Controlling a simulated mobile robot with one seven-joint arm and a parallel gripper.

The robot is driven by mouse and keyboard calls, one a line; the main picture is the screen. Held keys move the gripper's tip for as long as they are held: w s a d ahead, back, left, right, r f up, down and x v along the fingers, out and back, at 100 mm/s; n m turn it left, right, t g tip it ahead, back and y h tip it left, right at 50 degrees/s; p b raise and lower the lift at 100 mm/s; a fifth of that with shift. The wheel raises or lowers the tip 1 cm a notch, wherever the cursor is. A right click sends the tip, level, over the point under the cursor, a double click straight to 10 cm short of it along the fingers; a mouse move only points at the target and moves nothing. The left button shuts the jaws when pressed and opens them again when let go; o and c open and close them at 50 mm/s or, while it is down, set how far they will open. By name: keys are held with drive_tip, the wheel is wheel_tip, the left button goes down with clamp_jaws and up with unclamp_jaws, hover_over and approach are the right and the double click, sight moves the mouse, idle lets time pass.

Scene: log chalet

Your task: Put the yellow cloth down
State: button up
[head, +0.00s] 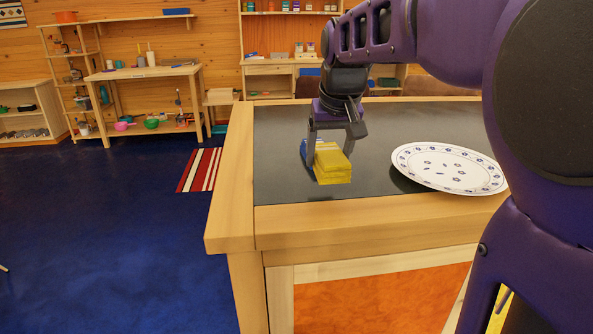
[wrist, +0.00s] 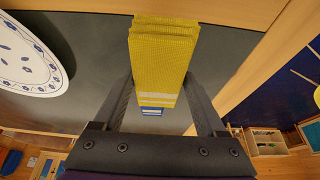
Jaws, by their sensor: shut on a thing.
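The yellow cloth (head: 332,164) is a folded stack with a pale stripe. My gripper (head: 331,155) points down over the dark top of the wooden counter (head: 284,170) and is shut on the cloth. In the wrist view the cloth (wrist: 161,60) sits between the two dark fingers (wrist: 160,108). In the head view it appears close to the counter top near the front edge; I cannot tell whether it touches. A small blue and white thing (head: 306,152) shows just behind the cloth, partly hidden.
A white plate with blue marks (head: 449,168) lies on the counter to the right of the cloth; it also shows in the wrist view (wrist: 28,62). The counter's wooden rim (head: 232,180) runs along the left and front. Shelves and a wooden side table (head: 146,72) stand far behind.

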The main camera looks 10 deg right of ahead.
sight(326, 191)
drive_tip(key=shift+f+b, duration=0.5)
drive_tip(key=shift+f, duration=2.05)
drive_tip(key=shift+f, duration=0.1)
drive_tip(key=o, duration=1.1)
drive_tip(key=shift+o, duration=0.2)
